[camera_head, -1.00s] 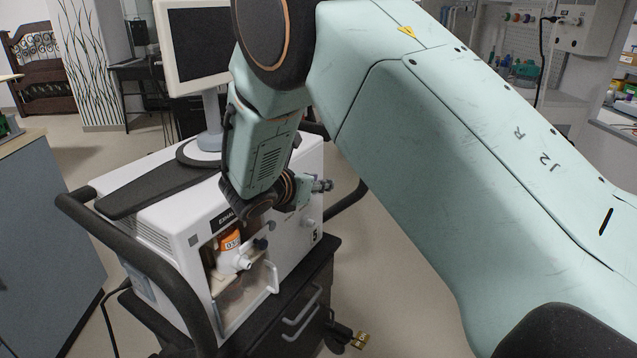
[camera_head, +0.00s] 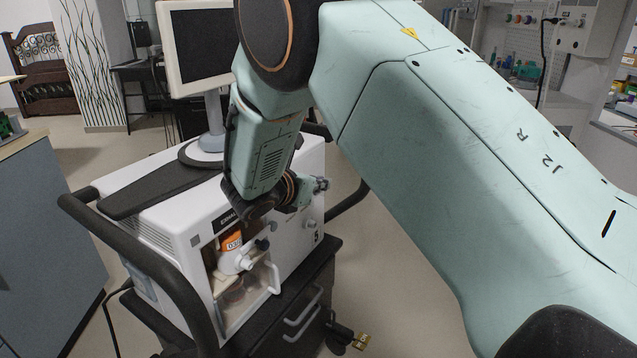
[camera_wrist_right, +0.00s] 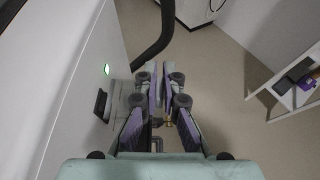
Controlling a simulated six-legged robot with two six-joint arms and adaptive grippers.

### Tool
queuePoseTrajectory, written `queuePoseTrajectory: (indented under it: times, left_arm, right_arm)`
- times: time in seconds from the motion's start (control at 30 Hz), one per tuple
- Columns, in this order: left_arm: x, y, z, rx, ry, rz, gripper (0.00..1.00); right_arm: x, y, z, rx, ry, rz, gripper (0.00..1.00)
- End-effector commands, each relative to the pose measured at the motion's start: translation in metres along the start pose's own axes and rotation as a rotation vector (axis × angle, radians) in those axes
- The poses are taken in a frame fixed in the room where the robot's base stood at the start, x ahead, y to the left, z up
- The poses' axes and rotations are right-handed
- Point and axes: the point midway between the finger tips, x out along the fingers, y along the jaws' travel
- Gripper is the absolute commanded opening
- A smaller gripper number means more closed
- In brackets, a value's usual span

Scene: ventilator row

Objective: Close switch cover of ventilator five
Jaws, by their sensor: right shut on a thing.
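The white ventilator (camera_head: 290,245) with a 5 on its front corner stands on a dark cart. In the right wrist view, its white panel (camera_wrist_right: 65,60) has a green light and a black switch (camera_wrist_right: 100,103). A grey flap that looks like the switch cover (camera_wrist_right: 121,92) stands out from the panel beside the switch, reaching the left finger. My right gripper (camera_wrist_right: 165,100) is beside it, its fingers close together; the grip point is partly hidden. In the head view my right gripper (camera_head: 318,185) is at the ventilator's right front, partly behind my wrist. My left gripper is out of view.
A black handrail (camera_head: 150,255) curves along the cart's left side. A monitor (camera_head: 197,45) stands on the ventilator. An orange-labelled bottle (camera_head: 230,242) sits in the front recess. Grey drawers are at the left. Floor to the right of the cart is open.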

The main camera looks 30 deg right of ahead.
Motion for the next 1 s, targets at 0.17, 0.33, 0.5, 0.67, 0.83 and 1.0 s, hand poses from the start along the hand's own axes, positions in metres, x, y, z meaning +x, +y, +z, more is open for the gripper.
queuePoseTrajectory:
  times: [0.17,0.33,0.5,0.67,0.83,1.0]
  left_arm:
    - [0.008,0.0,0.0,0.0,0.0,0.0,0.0]
    - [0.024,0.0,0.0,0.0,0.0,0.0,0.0]
    - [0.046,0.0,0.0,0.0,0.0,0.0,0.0]
    - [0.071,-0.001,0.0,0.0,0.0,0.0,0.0]
    - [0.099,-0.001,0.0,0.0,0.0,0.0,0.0]
    - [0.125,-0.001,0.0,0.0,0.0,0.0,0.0]
  right_arm:
    - [0.001,-0.001,-0.002,0.024,-0.002,0.01,0.0]
    - [0.003,-0.003,-0.007,0.083,-0.003,0.033,0.0]
    - [0.006,-0.004,-0.013,0.17,-0.004,0.069,0.0]
    - [0.009,-0.005,-0.02,0.26,-0.003,0.107,0.0]
    - [0.011,-0.006,-0.026,0.356,-0.004,0.147,0.0]
    - [0.014,-0.006,-0.033,0.451,-0.002,0.186,0.0]
